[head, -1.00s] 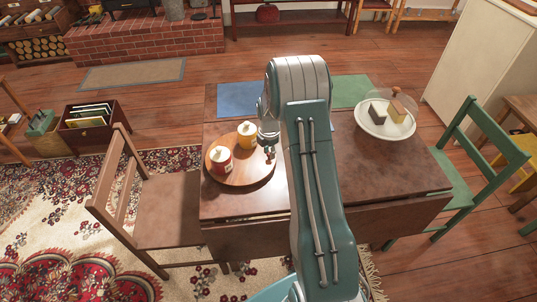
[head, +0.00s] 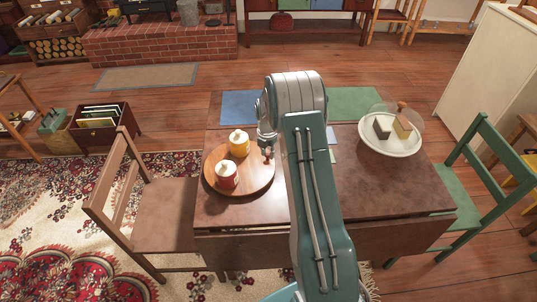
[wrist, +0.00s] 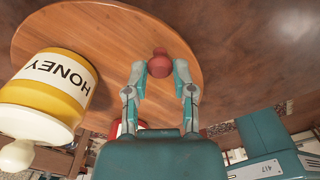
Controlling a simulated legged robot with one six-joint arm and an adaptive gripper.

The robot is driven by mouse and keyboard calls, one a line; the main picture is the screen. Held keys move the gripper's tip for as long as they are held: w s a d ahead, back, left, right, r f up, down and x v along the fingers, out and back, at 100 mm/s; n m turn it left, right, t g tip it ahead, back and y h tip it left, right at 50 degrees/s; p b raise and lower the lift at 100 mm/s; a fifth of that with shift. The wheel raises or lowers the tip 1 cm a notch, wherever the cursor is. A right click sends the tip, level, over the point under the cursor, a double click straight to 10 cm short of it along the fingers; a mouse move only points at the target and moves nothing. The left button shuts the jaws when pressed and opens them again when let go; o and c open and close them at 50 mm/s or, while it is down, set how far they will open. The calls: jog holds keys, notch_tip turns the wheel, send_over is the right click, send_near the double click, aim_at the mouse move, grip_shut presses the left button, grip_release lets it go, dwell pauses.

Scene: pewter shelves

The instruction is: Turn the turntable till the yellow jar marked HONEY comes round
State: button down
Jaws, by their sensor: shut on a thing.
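The round wooden turntable (head: 256,181) lies on the left part of the brown table. The yellow jar (head: 239,145) stands upright on its far side, and the red jar (head: 227,177) stands nearer and to the left. In the wrist view the yellow jar (wrist: 42,92) is at the left, its HONEY label facing the camera upside down. My gripper (wrist: 160,73) is shut on a small red knob (wrist: 159,63) near the turntable's rim. In the head view my gripper (head: 267,155) is at the turntable's right side, partly hidden by my arm.
Blue (head: 242,106) and green (head: 353,103) mats lie at the far edge. A brown chair (head: 150,205) and a green chair (head: 475,190) flank the table.

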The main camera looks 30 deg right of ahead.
jog(key=shift+w+d+f+n, duration=0.1)
jog(key=shift+w+n, duration=0.1)
jog(key=shift+n, duration=0.1)
dwell(0.4)
jog(key=shift+c, duration=2.3)
grip_release()
jog(key=shift+w, duration=0.1)
notch_tip(320, 180, up, 12)
